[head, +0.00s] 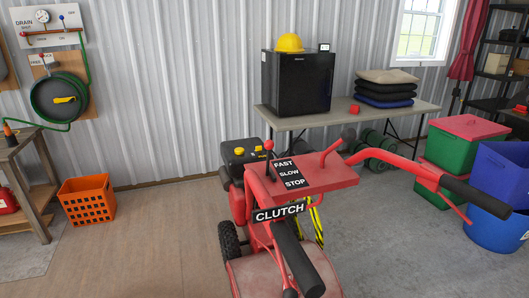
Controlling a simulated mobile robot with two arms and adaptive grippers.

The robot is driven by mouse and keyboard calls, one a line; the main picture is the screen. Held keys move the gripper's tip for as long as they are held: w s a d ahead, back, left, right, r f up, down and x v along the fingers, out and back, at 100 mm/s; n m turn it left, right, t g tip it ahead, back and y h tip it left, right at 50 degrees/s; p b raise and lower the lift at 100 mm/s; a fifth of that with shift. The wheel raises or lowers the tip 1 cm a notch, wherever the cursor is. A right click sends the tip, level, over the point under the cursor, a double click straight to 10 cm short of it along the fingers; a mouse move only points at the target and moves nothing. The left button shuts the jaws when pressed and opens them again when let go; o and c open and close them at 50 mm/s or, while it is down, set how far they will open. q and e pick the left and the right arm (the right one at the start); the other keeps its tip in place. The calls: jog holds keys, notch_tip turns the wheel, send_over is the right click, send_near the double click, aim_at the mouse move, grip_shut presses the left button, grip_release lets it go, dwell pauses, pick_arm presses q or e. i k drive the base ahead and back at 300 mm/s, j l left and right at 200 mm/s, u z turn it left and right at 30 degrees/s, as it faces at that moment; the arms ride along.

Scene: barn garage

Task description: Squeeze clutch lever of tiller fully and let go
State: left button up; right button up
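The red tiller (322,178) stands in front of me with its handlebars toward me. A black label reading CLUTCH (278,212) sits by the near handlebar, whose black grip (296,256) points down toward the bottom of the head view. Neither of my grippers is in view.
A panel on the tiller reads FAST, SLOW, STOP (289,173). A table (408,108) behind holds a black mini fridge (297,82) and cushions. Blue (497,232) and green (462,152) bins stand at the right. An orange crate (87,201) stands left; the floor between is clear.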

aim_at(289, 292)
jog(key=i+l, duration=0.1)
jog(key=l, duration=0.25)
jog(key=i+l, duration=0.1)
jog(key=l, duration=0.25)
jog(key=i+l, duration=0.1)
jog(key=l, duration=0.25)
jog(key=i+l, duration=0.1)
jog(key=l, duration=0.3)
jog(key=u, duration=1.75)
